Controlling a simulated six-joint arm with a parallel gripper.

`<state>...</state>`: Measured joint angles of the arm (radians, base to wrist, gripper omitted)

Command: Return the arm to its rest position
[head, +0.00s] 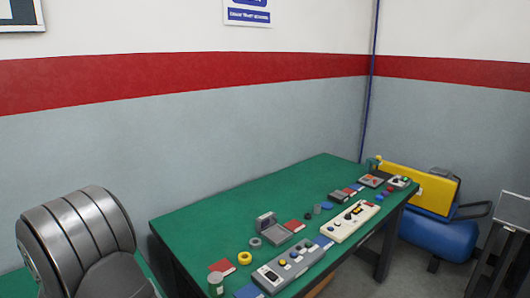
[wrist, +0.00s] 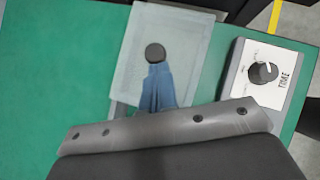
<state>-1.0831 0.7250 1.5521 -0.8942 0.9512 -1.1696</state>
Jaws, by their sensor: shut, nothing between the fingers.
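My gripper (wrist: 156,68) shows in the wrist view as a narrow blue tapered pair of fingers beyond a grey curved bracket. The fingers are shut with nothing held. Their tips appear just below a round black knob on a clear, pale rectangular panel (wrist: 190,60); I cannot tell whether they touch it. The grey bracket and dark body at the bottom hide what lies under them. The head view does not show my gripper.
A device with a TIME dial (wrist: 265,72) stands right of the panel. In the head view, the green table (head: 185,222) carries several small devices along its right side; its left part is bare. A yellow case (head: 425,188) and a blue tank (head: 440,236) stand beyond.

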